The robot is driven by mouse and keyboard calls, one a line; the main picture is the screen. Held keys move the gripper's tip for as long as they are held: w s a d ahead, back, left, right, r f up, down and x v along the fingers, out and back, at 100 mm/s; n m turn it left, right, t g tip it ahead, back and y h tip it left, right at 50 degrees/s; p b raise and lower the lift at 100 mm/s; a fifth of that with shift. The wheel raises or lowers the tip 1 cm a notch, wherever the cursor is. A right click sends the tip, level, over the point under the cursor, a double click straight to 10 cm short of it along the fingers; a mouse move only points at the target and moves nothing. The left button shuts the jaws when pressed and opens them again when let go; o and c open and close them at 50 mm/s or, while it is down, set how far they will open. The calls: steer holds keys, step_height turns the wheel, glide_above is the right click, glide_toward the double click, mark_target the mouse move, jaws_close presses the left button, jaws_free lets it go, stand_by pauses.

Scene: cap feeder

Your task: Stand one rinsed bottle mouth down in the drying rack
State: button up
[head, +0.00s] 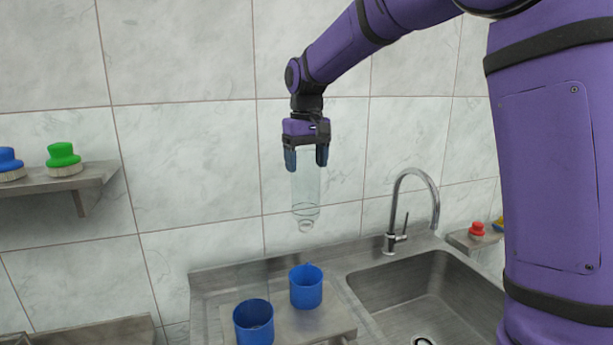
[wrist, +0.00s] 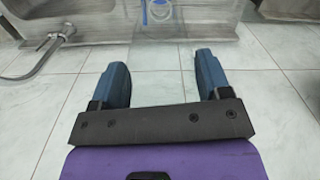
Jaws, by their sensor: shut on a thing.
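A clear bottle (head: 306,190) hangs mouth down below my gripper (head: 306,161), which is shut on its upper part. The bottle looks upright and in the air, its mouth above and apart from the blue cups. In the wrist view the see-through bottle (wrist: 160,60) lies between the two blue fingers of my gripper (wrist: 160,62). Two open blue cups, a back one (head: 306,288) and a front one (head: 254,322), stand on a metal stand (head: 300,325) left of the sink. These cups may be the drying rack; no other rack shows.
A steel sink (head: 428,290) with a tall curved faucet (head: 411,205) is at the right. A wall shelf (head: 95,177) at left holds a green brush (head: 63,158) and a blue brush (head: 9,160). A small ledge (head: 468,241) at right holds a red item (head: 477,229).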

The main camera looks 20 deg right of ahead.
steer(key=shift+r, duration=1.15)
